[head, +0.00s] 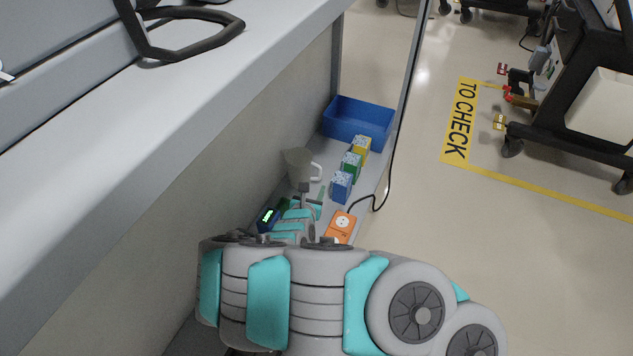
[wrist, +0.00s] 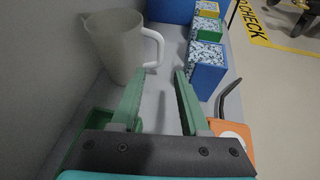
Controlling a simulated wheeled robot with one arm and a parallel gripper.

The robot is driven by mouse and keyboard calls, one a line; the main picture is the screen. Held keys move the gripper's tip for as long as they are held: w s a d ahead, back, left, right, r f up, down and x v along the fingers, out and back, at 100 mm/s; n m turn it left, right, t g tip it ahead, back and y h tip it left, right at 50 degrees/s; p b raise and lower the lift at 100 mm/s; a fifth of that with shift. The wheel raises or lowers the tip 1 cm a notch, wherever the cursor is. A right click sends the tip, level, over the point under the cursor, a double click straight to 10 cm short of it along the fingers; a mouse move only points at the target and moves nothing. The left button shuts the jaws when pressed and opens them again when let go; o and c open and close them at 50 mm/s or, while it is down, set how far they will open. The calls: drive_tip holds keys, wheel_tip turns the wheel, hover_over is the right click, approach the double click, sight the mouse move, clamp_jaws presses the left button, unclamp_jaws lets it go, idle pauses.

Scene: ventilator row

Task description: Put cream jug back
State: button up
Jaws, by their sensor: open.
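The cream jug (head: 299,163) stands upright on the narrow grey shelf, close to the wall. In the wrist view the jug (wrist: 112,45) is ahead and to the left, with its white handle (wrist: 157,48) pointing right. My gripper (wrist: 159,78) is open, with nothing between its green fingers. The left fingertip is close to the jug's lower right side and handle; whether it touches cannot be told. In the head view my gripper (head: 306,192) is just in front of the jug, partly hidden by my arm.
Speckled blocks, blue (head: 342,186), green (head: 352,166) and yellow (head: 361,149), line the shelf's right side. A blue bin (head: 358,122) stands at the far end. An orange device (head: 341,227) with a black cable and a dark device with a lit display (head: 268,217) are nearer.

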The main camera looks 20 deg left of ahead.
drive_tip(key=shift+v, duration=1.45)
